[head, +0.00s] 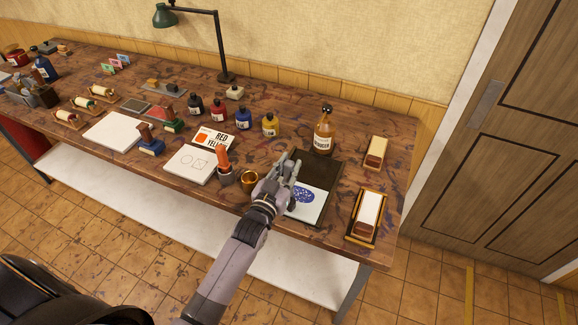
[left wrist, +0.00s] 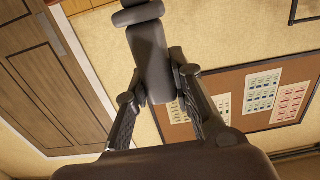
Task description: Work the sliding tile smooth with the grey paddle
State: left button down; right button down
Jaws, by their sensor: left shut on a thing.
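A white tile (head: 306,207) with a speckled blue patch lies on the front part of a dark tray (head: 322,173) at the right of the bench. My left gripper (head: 289,170) is over the left side of this tray, just behind and left of the blue patch. In the left wrist view its two fingers (left wrist: 163,108) are shut on a dark grey paddle (left wrist: 150,58), which sticks out beyond them. In the head view the gripper mostly hides the paddle, and I cannot tell whether it touches the tile. My right gripper is not in view.
An amber bottle (head: 324,138) stands behind the tray. A brass cup (head: 249,180) and an orange-handled tool in a holder (head: 224,170) are close on the left.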

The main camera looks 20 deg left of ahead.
pick_arm(q)
jog(key=shift+f+b, duration=0.45)
jog(key=shift+f, duration=0.1)
dwell(0.4)
jog(key=shift+w+f, duration=0.1)
jog(key=shift+w, duration=1.05)
jog(key=shift+s+p, duration=0.65)
jog(key=shift+s, duration=0.55)
jog(key=w+b, duration=0.2)
jog(key=w, duration=0.3)
jog(key=shift+d, duration=0.1)
dwell(1.0)
jog(key=shift+s+p, duration=1.45)
jog(key=shift+s, duration=1.1)
